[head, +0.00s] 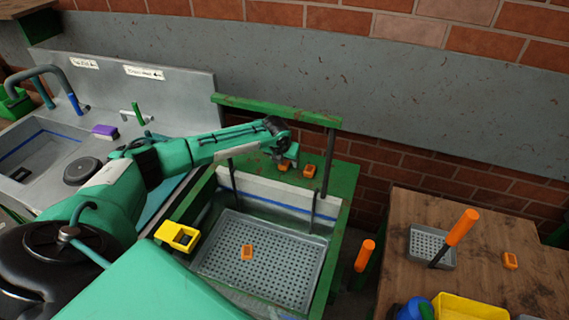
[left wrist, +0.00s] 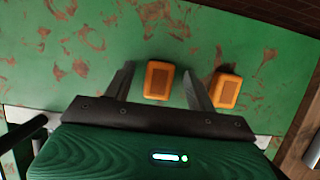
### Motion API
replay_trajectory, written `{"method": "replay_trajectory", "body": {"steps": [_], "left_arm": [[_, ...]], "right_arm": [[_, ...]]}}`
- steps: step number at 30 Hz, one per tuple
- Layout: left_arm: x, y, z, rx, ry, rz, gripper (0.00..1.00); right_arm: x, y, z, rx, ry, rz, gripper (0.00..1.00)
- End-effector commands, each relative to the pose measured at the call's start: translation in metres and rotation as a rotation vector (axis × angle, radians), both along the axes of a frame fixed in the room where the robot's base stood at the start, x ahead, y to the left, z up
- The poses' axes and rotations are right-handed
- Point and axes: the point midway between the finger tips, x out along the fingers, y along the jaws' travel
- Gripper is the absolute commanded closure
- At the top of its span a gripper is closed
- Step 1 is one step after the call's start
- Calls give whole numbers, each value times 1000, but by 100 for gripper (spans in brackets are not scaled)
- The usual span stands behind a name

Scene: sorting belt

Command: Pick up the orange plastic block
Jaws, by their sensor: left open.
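Two orange plastic blocks lie on the scuffed green surface. In the left wrist view, one orange block (left wrist: 159,80) sits between the open fingers of my left gripper (left wrist: 156,74), nearer the right finger. The second orange block (left wrist: 226,91) lies just outside the right finger. In the head view my left gripper (head: 287,157) is over the green ledge, by the nearer block (head: 283,167), with the other block (head: 309,170) to its right. Contact between fingers and block cannot be told. My right gripper is not in view.
Another orange block (head: 247,252) lies in the grey perforated tray (head: 285,280). One more (head: 510,260) is on the wooden table (head: 405,215) at right. A green frame bar (head: 280,112) with dark posts stands around the ledge.

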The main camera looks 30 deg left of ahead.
Motion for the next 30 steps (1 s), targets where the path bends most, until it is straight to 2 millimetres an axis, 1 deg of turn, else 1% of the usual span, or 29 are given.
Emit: {"method": "replay_trajectory", "body": {"steps": [5,6,8,9,11,13,14,23,26,30], "left_arm": [[0,0,-1,0,0,0,44],[0,0,-1,0,0,0,46],[0,0,-1,0,0,0,57],[0,0,-1,0,0,0,65],[0,0,-1,0,0,0,77],[0,0,-1,0,0,0,91],[0,0,-1,0,0,0,92],[0,0,2,0,-1,0,92],[1,1,7,0,-2,1,92],[1,0,25,1,-5,0,92]], "right_arm": [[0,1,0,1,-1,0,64],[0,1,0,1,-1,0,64],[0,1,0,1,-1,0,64],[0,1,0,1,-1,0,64],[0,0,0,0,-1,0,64],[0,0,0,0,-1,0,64],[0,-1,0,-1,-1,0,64],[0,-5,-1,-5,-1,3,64],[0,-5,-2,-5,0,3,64],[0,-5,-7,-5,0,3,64]]}}
